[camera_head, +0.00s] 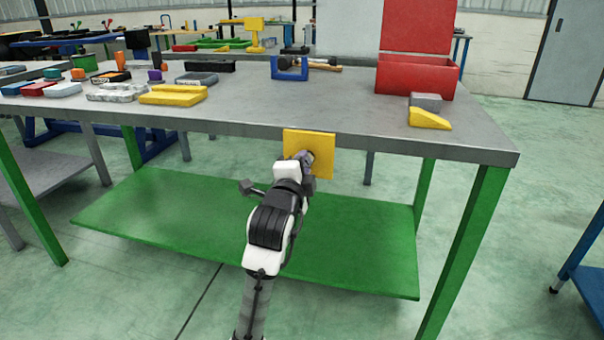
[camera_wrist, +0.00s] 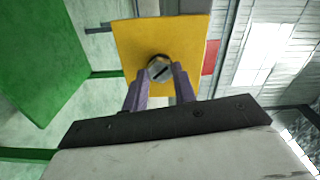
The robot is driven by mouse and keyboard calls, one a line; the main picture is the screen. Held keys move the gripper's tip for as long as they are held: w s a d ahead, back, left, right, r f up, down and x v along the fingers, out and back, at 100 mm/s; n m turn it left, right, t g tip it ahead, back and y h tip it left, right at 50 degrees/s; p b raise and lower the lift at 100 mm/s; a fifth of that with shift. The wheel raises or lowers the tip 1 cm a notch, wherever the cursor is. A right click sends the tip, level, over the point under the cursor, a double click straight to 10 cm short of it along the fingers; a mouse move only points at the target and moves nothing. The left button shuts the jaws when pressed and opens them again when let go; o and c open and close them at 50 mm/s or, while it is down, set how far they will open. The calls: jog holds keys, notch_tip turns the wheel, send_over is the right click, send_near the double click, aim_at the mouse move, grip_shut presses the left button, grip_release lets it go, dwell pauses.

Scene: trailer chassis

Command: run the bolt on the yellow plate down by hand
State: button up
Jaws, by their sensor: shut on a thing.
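The yellow plate (camera_head: 323,147) is a square panel at the front edge of the grey workbench, facing me. It also shows in the wrist view (camera_wrist: 132,42), with the grey bolt (camera_wrist: 159,69) near its middle. The bolt head has a dark slot. My gripper (camera_wrist: 161,76) reaches the plate, and its two purple-grey fingers are shut on the bolt head, one on each side. In the head view my gripper (camera_head: 307,160) covers most of the bolt. How far the bolt sits in the plate cannot be told.
The grey bench top (camera_head: 330,105) holds a red bin (camera_head: 415,80), a yellow wedge (camera_head: 428,119), a blue holder (camera_head: 289,69) and several blocks at the left. A green lower shelf (camera_head: 360,250) lies beneath my arm. Green legs (camera_head: 465,250) stand at the corners.

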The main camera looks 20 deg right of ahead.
jog(key=shift+s+d+f+m+b, duration=0.15)
jog(key=shift+m+b, duration=0.25)
jog(key=shift+m, duration=0.5)
jog(key=o, duration=1)
jog(key=b+v, duration=0.4)
jog(key=v, duration=0.9)
jog(key=shift+s+a+b, duration=0.25)
jog(key=shift+a+b, duration=0.05)
jog(key=shift+b, duration=0.1)
